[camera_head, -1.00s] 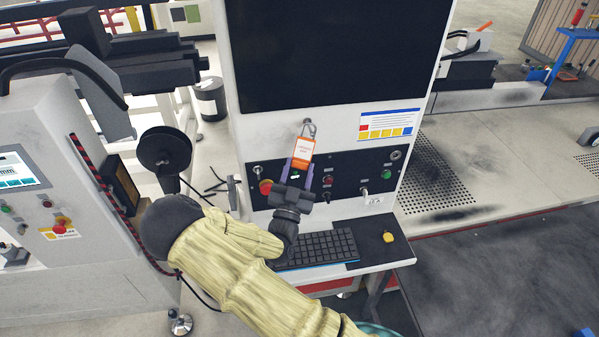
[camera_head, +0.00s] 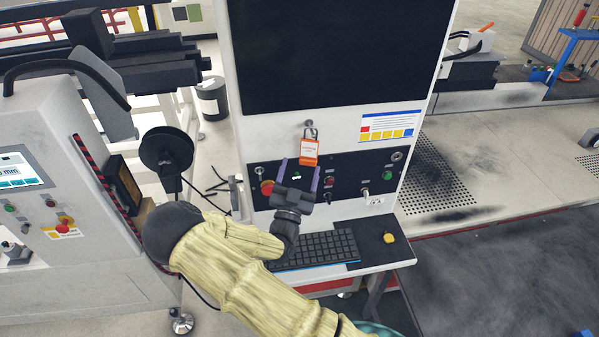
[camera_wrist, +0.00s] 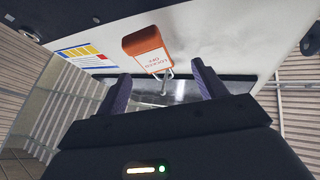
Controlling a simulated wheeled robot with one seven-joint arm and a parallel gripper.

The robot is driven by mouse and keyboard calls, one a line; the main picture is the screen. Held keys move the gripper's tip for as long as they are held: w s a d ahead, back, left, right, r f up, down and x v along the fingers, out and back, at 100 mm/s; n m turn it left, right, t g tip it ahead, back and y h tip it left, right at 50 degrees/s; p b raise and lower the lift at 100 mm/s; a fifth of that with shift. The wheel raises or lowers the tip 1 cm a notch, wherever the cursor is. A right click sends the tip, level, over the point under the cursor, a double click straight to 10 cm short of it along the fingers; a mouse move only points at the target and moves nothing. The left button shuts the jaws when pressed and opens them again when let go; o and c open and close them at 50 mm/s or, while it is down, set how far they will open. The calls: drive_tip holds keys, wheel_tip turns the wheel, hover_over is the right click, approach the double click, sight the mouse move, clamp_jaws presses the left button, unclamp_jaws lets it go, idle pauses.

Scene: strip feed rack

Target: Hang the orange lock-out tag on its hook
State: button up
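The orange lock-out tag (camera_head: 309,152) with a white label hangs upright by its grey shackle from the hook (camera_head: 308,124) on the white cabinet panel, below the dark screen. In the wrist view the tag (camera_wrist: 148,48) shows beyond the fingers, its shackle at the hook. My gripper (camera_head: 298,166) is below and slightly left of the tag. Its two purple fingers are spread apart with nothing between them, and the tag is clear of them. The wrist view also shows the open fingers (camera_wrist: 161,85).
A black control panel (camera_head: 345,168) with knobs and buttons lies behind my gripper. A keyboard (camera_head: 318,248) and a yellow mouse-like object (camera_head: 389,238) rest on the shelf below. A label sheet (camera_head: 390,125) is right of the tag. A monitor screen (camera_head: 335,50) is above.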

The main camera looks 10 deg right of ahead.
drive_tip(key=b+v, duration=0.6)
drive_tip(key=v, duration=1.1)
drive_tip(key=shift+s, duration=0.25)
